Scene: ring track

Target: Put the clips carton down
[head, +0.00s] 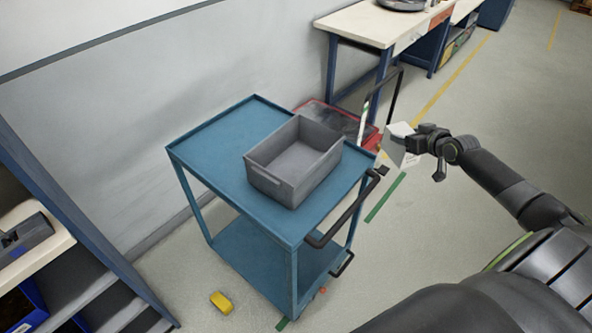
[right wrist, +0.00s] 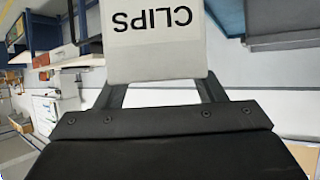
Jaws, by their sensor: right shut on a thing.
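The clips carton (head: 400,148) is a small white box, held in the air just right of the blue cart's (head: 222,163) handle side in the head view. In the right wrist view the carton (right wrist: 155,55) shows the word CLIPS upside down. My right gripper (head: 417,143) is shut on the carton, one finger at each side in the right wrist view (right wrist: 160,92). The carton is tilted in the head view and appears clear of the cart. My left gripper is not in view.
An open, empty-looking grey bin (head: 292,187) stands on the cart's top. Bare top lies left of it. A red flat-topped thing (head: 340,118) is behind the cart. A workbench (head: 370,22) stands at the back; a yellow object (head: 221,302) lies on the floor.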

